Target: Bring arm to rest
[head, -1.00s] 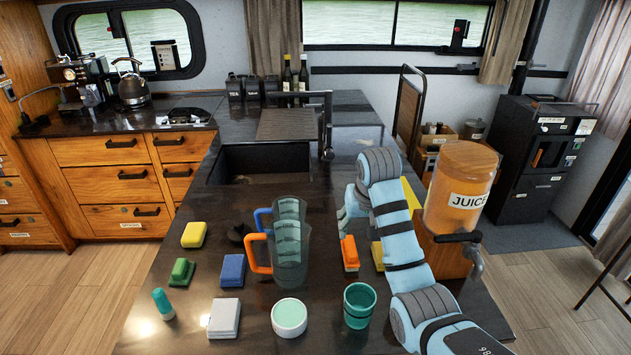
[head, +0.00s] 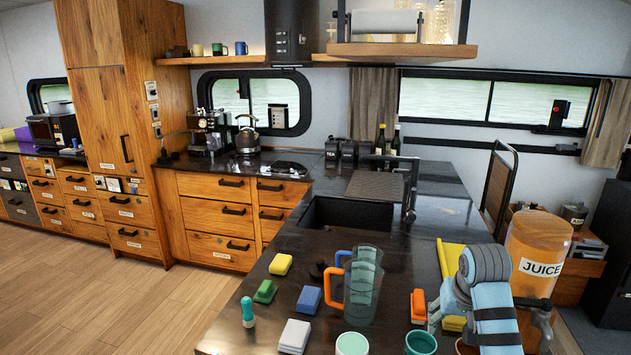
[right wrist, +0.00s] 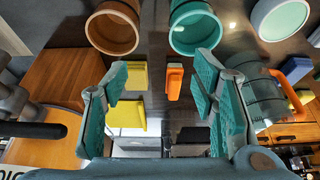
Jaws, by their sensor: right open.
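My right arm comes in from the lower right in the head view. Its gripper (head: 440,312) is over the right part of the dark counter (head: 265,330), left of the juice dispenser (head: 536,258). In the right wrist view the gripper (right wrist: 163,90) has its two teal-padded fingers wide apart, with nothing held between them. Beyond the fingers an orange block (right wrist: 174,84) and a yellow block (right wrist: 136,76) lie on the counter. My left gripper is not in view.
Clear pitchers (head: 362,290) stand left of the right gripper. A teal cup (head: 420,343) and a teal-topped round container (head: 352,344) stand near the front. Several sponges and brushes (head: 265,291) lie at the left. The sink (head: 350,214) is behind.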

